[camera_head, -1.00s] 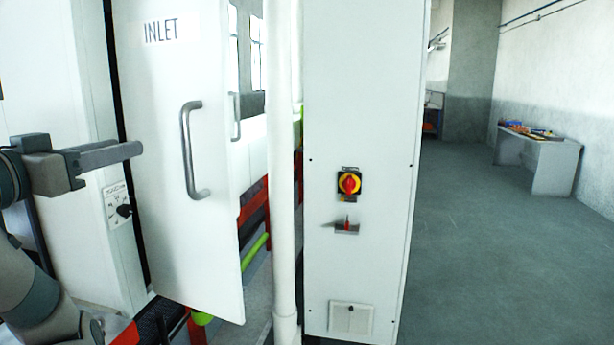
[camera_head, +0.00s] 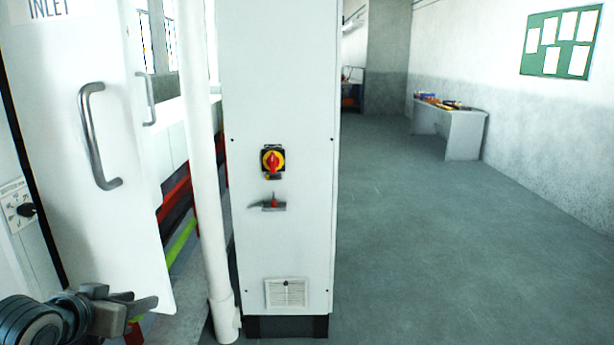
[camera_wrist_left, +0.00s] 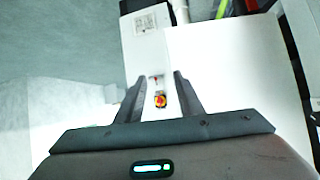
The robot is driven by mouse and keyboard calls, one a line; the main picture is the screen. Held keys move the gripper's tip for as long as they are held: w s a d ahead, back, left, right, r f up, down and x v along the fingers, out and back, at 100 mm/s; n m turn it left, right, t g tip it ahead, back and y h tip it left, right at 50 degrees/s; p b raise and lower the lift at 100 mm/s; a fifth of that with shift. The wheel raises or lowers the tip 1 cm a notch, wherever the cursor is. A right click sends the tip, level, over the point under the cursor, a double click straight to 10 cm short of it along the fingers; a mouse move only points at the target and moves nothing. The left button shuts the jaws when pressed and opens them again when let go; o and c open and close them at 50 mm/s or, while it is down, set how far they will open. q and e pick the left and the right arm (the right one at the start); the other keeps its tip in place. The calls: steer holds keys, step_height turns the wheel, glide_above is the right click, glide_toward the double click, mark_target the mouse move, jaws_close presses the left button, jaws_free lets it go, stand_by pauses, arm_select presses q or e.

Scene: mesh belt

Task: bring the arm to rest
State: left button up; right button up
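My left gripper (camera_head: 143,299) is at the lower left of the head view, low in front of the open white INLET door (camera_head: 120,200). In the left wrist view its two dark fingers stand apart with nothing between them, so the gripper (camera_wrist_left: 157,82) is open and empty. I cannot tell from the head view how close the fingers are to the door panel. The door's grey bar handle (camera_head: 92,135) is above the gripper and clear of it. My right gripper is in neither view.
A white pipe (camera_head: 205,170) and a tall white cabinet (camera_head: 280,100) with a red-and-yellow rotary switch (camera_head: 273,161) stand right of the door. A green-yellow bar (camera_head: 180,242) shows behind the door. Open grey floor (camera_head: 430,240) lies right, with a table (camera_head: 462,135) beyond.

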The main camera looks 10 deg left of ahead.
arm_select(q)
steer(key=s+d+f+g, duration=0.1)
steer(key=s+d+f, duration=0.15)
steer(key=f, duration=0.45)
steer(key=s+d+f+g, duration=0.2)
steer(key=s+f, duration=0.2)
steer(key=f, duration=0.3)
steer(key=s+d+f+g, duration=0.1)
steer(key=s+d+f, duration=0.2)
steer(key=f, duration=0.4)
steer(key=s+d+f+m+g, duration=0.1)
steer(key=s+d+f, duration=0.2)
steer(key=s+f, duration=0.3)
steer(key=s+d+f+g, duration=0.2)
steer(key=s+d+f, duration=0.1)
steer(key=s, duration=0.4)
steer(key=s+d+f+m+g, duration=0.1)
steer(key=s+d+f, duration=0.2)
steer(key=s+f, duration=0.3)
step_height(320, 180, down, 27)
steer(key=s+g, duration=0.1)
steer(key=s, duration=0.1)
steer(key=s+a+f+g, duration=0.1)
steer(key=s+a+f, duration=0.2)
steer(key=s+f, duration=1.4)
steer(key=shift+s+a+f, duration=0.15)
steer(key=shift+s+f, duration=0.2)
steer(key=shift+s, duration=0.2)
